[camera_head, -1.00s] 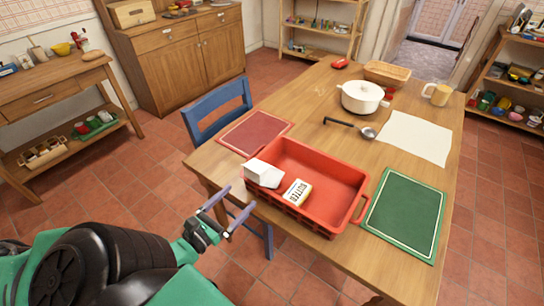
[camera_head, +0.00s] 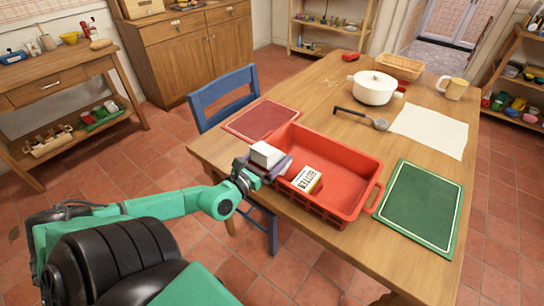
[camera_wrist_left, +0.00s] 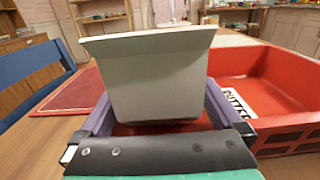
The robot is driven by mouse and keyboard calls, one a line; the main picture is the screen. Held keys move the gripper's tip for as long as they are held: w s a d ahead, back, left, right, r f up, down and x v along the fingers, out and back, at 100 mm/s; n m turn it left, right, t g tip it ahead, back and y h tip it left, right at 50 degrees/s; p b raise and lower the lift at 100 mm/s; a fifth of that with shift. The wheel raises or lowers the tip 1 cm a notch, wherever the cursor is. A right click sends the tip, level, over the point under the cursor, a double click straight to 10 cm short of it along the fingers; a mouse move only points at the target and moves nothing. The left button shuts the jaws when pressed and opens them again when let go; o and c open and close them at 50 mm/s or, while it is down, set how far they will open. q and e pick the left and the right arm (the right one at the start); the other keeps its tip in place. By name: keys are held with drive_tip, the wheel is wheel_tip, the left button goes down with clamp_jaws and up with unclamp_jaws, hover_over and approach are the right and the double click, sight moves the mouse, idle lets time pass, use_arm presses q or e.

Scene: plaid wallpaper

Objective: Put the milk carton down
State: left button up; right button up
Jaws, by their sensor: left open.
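The milk carton is a white box (camera_head: 266,154) at the left end of the red crate (camera_head: 350,204). It also shows large in the left wrist view (camera_wrist_left: 155,75), standing between the purple fingers. My left gripper (camera_head: 269,166) is open, with its fingers on either side of the carton at the crate's near left corner. Whether the fingers touch the carton cannot be told. The carton's underside is hidden. A butter box (camera_head: 307,180) lies in the crate to the right of the carton. My right gripper is not in view.
A red mat (camera_head: 262,119) lies behind the crate and a green mat (camera_head: 420,207) to its right. A white pot (camera_head: 374,88), a ladle (camera_head: 362,118), a pale sheet (camera_head: 430,130), a mug (camera_head: 453,88) and a basket (camera_head: 399,67) stand farther back. A blue chair (camera_head: 222,96) is at the left edge.

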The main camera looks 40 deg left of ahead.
use_arm(q)
drive_tip(key=shift+s, duration=0.1)
clamp_jaws()
drive_tip(key=shift+r, duration=0.1)
wheel_tip(320, 180, up, 20)
drive_tip(key=p, duration=0.9)
